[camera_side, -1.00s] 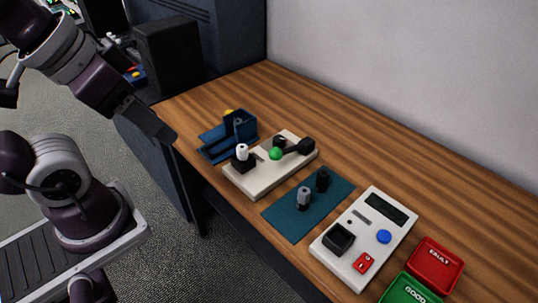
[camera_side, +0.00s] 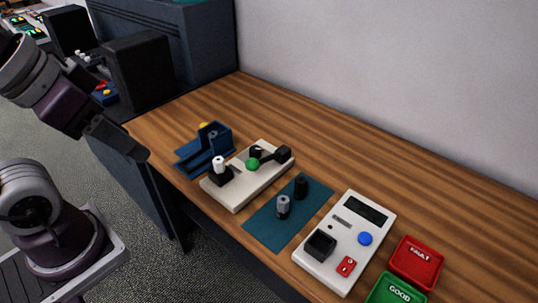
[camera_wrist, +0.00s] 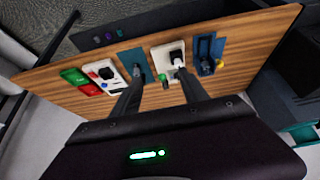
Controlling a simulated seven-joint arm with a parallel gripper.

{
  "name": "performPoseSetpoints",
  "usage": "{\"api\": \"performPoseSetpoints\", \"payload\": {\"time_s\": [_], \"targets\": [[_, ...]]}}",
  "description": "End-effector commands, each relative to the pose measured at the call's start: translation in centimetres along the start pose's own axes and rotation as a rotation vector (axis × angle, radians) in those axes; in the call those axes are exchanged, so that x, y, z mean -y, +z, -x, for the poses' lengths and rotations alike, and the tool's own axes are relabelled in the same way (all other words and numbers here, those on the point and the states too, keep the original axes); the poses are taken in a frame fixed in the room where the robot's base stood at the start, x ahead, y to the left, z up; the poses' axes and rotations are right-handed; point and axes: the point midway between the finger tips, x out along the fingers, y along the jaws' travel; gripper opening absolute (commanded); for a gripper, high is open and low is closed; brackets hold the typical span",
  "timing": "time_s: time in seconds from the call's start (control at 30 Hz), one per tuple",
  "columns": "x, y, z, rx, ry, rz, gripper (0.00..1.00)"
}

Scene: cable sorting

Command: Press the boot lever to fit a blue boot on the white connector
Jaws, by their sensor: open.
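The white connector (camera_side: 219,162) stands upright in a black holder on the left end of a cream base plate (camera_side: 236,201). That plate also bears a green ball (camera_side: 252,164) and a black arm with a block end (camera_side: 282,154). A blue fixture (camera_side: 213,141) with a yellow knob (camera_side: 203,126) stands beyond the plate; I cannot tell which part is the boot lever. No separate blue boot is discernible. My gripper (camera_side: 143,156) is by the table's left edge, apart from everything. In the wrist view its fingers (camera_wrist: 161,74) are spread and empty.
A teal mat (camera_side: 263,231) holds a grey connector (camera_side: 283,206) and a black one (camera_side: 301,187). A white tester (camera_side: 320,273), a red FAULT tray (camera_side: 416,262) and a green GOOD tray (camera_side: 397,289) lie to the right. The table behind them is clear.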

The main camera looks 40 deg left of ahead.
Motion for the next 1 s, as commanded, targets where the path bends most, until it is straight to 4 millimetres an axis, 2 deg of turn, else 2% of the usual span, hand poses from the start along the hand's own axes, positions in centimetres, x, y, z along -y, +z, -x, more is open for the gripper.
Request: {"api": "performPoseSetpoints", "payload": {"time_s": [0.3,0.37,0.57,0.6,1.0], "targets": [[0.0,0.0,0.0,0.0,0.0,0.0,0.52],[0.0,0.0,0.0,0.0,0.0,0.0,0.42],[0.0,0.0,0.0,0.0,0.0,0.0,0.03],[0.0,0.0,0.0,0.0,0.0,0.0,0.0],[0.0,0.0,0.0,0.0,0.0,0.0,0.0]]}}
